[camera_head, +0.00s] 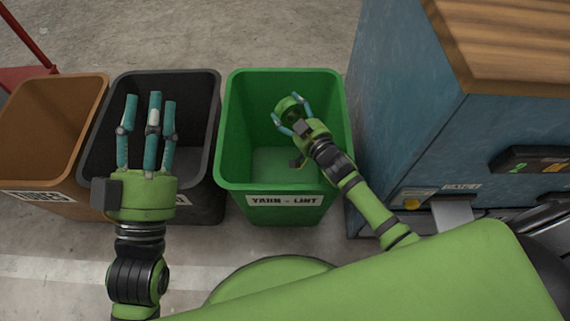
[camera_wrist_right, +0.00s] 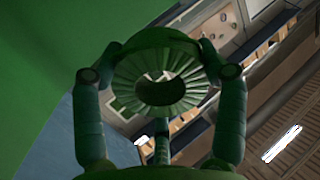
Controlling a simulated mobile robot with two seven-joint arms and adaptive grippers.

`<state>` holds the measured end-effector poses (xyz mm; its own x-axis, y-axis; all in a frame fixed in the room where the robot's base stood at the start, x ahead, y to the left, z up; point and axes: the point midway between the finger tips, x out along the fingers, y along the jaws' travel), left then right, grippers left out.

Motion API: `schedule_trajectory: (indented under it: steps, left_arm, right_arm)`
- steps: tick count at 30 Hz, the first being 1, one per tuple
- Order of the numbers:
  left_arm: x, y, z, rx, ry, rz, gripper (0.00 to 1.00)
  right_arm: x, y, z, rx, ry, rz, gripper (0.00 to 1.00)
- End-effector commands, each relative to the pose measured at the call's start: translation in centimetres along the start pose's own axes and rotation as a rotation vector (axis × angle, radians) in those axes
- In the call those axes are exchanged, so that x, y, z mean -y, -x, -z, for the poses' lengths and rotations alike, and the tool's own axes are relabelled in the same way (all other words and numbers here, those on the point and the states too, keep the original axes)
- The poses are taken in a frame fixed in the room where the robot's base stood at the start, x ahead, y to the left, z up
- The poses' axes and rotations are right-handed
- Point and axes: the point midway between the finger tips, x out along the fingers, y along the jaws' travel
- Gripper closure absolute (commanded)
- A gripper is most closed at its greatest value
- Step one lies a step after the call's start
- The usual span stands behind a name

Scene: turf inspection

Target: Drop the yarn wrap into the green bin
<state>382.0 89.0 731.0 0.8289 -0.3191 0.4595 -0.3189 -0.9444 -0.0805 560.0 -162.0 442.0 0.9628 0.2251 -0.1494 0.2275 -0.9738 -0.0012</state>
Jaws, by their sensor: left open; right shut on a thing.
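The green bin (camera_head: 235,125), labelled "YARN - LINT", stands in the middle of the head view with its top open. My right gripper (camera_head: 289,115) is over the bin's opening. It is shut on the yarn wrap (camera_head: 287,103), a small round green piece. In the right wrist view the yarn wrap (camera_wrist_right: 130,72) is a pleated ring with a dark hole, held between the fingers. The gap between the wrap and the bin floor is hard to judge.
The black bin (camera_head: 205,85) stands left of the green bin, and an orange-brown bin (camera_head: 60,85) is further left. A blue cabinet (camera_head: 405,110) with a wooden top (camera_head: 515,45) stands close on the right. Bare concrete floor (camera_head: 220,30) lies behind the bins.

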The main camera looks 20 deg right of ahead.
Motion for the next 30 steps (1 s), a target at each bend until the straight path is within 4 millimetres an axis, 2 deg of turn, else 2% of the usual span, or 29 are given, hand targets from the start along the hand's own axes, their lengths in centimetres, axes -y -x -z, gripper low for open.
schedule_trajectory:
  steps: [9,15,28,29,30]
  left_arm:
    - [-1.1,0.7,4.4,-0.239,0.006,-0.026,0.57]
    - [-1.5,1.4,6.4,-0.341,0.008,-0.036,0.57]
    - [-1.7,1.7,7.2,-0.384,0.010,-0.041,0.57]
    - [-1.7,1.7,7.2,-0.383,0.010,-0.041,0.57]
    - [-1.7,1.7,7.2,-0.383,0.010,-0.041,0.57]
  right_arm:
    - [0.0,-0.1,-0.8,0.000,0.001,0.000,0.65]
    - [0.0,-0.2,-1.0,0.000,0.001,0.000,0.65]
    - [0.0,-0.2,-1.1,0.000,0.001,0.000,0.65]
    - [0.0,-0.2,-1.1,0.000,0.001,0.000,0.23]
    - [0.0,-0.2,-1.1,0.000,0.001,0.000,0.07]
